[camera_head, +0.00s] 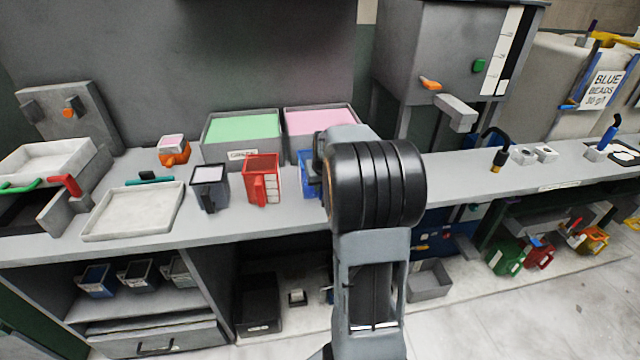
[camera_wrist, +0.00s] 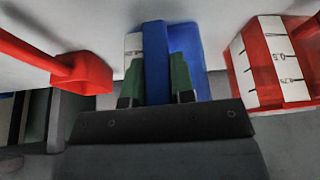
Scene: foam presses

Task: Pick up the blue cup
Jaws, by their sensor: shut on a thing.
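The blue cup (camera_head: 308,172) stands on the grey counter, to the right of a red cup, and my arm hides most of it in the head view. In the wrist view the blue cup (camera_wrist: 187,55) is straight ahead, with its blue handle between my fingers. My gripper (camera_wrist: 156,80) has green-padded fingers that are shut on the handle of the blue cup. The fingertips are hidden from the head view by my wrist. I cannot tell whether the cup is clear of the counter.
The red cup (camera_head: 262,180) stands close to the left of the blue cup; it also shows in the wrist view (camera_wrist: 268,65). A grey cup (camera_head: 209,187) stands further left. Bins of green beads (camera_head: 241,134) and pink beads (camera_head: 318,120) are behind. A shallow tray (camera_head: 132,210) lies at left.

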